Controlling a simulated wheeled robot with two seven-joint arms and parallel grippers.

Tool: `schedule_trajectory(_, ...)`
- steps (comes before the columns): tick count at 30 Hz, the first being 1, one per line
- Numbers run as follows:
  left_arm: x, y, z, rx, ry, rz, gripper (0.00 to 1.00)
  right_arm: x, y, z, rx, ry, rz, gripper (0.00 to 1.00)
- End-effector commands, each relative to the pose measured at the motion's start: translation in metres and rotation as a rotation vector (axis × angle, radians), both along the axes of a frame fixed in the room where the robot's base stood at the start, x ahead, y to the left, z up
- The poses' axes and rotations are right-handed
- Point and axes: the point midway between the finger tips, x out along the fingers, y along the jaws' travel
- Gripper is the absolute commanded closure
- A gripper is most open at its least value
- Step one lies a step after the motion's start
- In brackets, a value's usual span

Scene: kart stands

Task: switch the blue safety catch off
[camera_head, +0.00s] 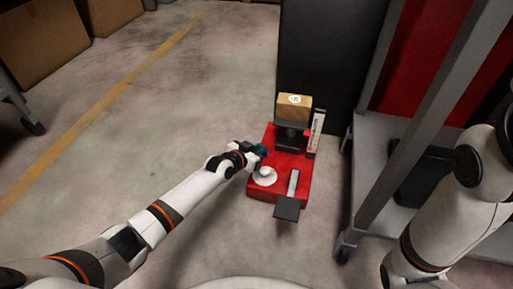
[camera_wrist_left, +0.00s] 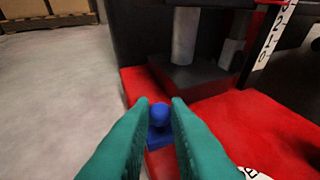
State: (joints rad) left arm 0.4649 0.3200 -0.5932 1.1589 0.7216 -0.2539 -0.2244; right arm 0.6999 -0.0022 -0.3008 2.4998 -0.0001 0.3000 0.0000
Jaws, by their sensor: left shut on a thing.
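The blue safety catch (camera_wrist_left: 159,115) is a small knob on a blue base at the edge of a red machine (camera_wrist_left: 253,120). In the left wrist view it sits between the green fingers of my left gripper (camera_wrist_left: 160,107), which is shut on it. In the head view the red machine (camera_head: 267,189) stands on the floor, and my left gripper (camera_head: 260,152) is at its left side. The catch is hidden there by the gripper. My right arm comes in from the right in the head view, but its gripper is out of the picture.
The machine carries a brown block (camera_head: 294,106), a white dial (camera_head: 264,177), a grey lever (camera_head: 293,182), a black pedal (camera_head: 287,209) and a white scale strip (camera_head: 316,132). A grey metal cart frame (camera_head: 384,190) stands close on the right.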

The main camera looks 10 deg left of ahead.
Motion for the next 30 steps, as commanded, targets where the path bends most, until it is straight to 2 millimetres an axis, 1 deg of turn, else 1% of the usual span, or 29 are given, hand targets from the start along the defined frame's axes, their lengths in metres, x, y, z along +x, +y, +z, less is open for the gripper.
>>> schedule_trajectory(1,0.001,0.005,-0.001,0.006,0.001,0.007,0.8,0.0,0.0,0.0,-0.002,0.0,-0.003,0.64)
schedule_trajectory(4,0.001,0.005,-0.001,0.005,0.001,0.006,0.64,0.001,0.0,0.0,-0.004,0.0,-0.006,0.64)
schedule_trajectory(12,0.0,0.003,0.0,0.003,0.001,0.003,0.63,0.0,0.0,0.0,-0.004,0.0,-0.006,0.64)
schedule_trajectory(14,-0.001,0.004,0.001,0.003,0.001,0.003,0.63,0.001,0.0,0.003,-0.004,0.0,-0.006,0.64)
schedule_trajectory(17,-0.007,0.007,0.007,0.003,0.002,0.003,0.63,0.001,0.0,0.012,-0.004,0.0,-0.006,0.64)
schedule_trajectory(20,-0.019,0.013,0.015,0.004,0.002,0.004,0.63,0.001,0.0,0.027,-0.003,0.0,-0.005,0.64)
schedule_trajectory(24,-0.043,0.023,0.028,0.005,0.003,0.004,0.63,0.0,0.0,0.053,-0.002,0.001,-0.004,0.64)
schedule_trajectory(30,-0.076,0.039,0.04,0.006,0.004,0.005,0.63,0.0,0.0,0.082,-0.001,-0.001,-0.003,0.64)
